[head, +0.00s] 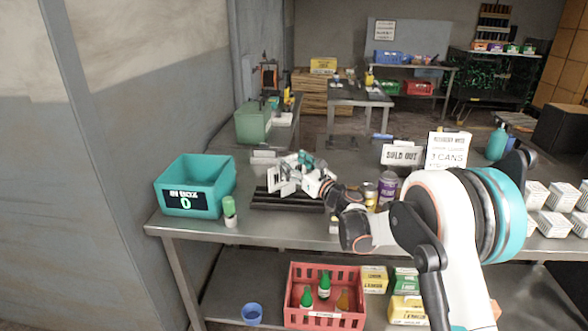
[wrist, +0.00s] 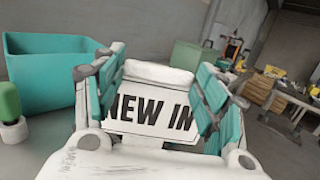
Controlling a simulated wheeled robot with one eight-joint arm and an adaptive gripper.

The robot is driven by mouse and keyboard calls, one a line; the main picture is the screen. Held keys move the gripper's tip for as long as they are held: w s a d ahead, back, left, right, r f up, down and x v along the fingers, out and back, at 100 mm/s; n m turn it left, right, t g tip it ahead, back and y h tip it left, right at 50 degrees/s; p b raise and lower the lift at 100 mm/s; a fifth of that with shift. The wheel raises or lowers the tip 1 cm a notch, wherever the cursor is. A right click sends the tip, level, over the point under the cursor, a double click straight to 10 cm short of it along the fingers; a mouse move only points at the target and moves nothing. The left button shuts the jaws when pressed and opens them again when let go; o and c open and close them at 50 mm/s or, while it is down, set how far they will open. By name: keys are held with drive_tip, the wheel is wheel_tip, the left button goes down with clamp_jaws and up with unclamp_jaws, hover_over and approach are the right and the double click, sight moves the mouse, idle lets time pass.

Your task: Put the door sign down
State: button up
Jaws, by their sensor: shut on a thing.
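The door sign (wrist: 150,115) is a white plate with black "NEW IN" lettering. In the wrist view it sits between the two teal-padded fingers of my gripper (wrist: 160,100), which is shut on it. In the head view my gripper (head: 296,172) is over the left part of the metal table (head: 260,236), above a dark slotted rack (head: 285,201). The sign's lower part is hidden by the gripper body in the wrist view. I cannot tell whether the sign touches the rack or table.
A teal bin (head: 190,190) stands to the left, with a green-capped bottle (head: 230,210) beside it. A "SOLD OUT" sign (head: 401,154), a notice board (head: 446,150) and cans (head: 388,186) stand to the right. A red crate (head: 325,317) is on the lower shelf.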

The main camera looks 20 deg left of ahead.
drive_tip(key=shift+f, duration=0.4)
drive_tip(key=shift+f, duration=0.15)
drive_tip(key=o, duration=1.4)
drive_tip(key=shift+r, duration=0.25)
drive_tip(key=p+v, duration=0.2)
drive_tip(key=v, duration=1)
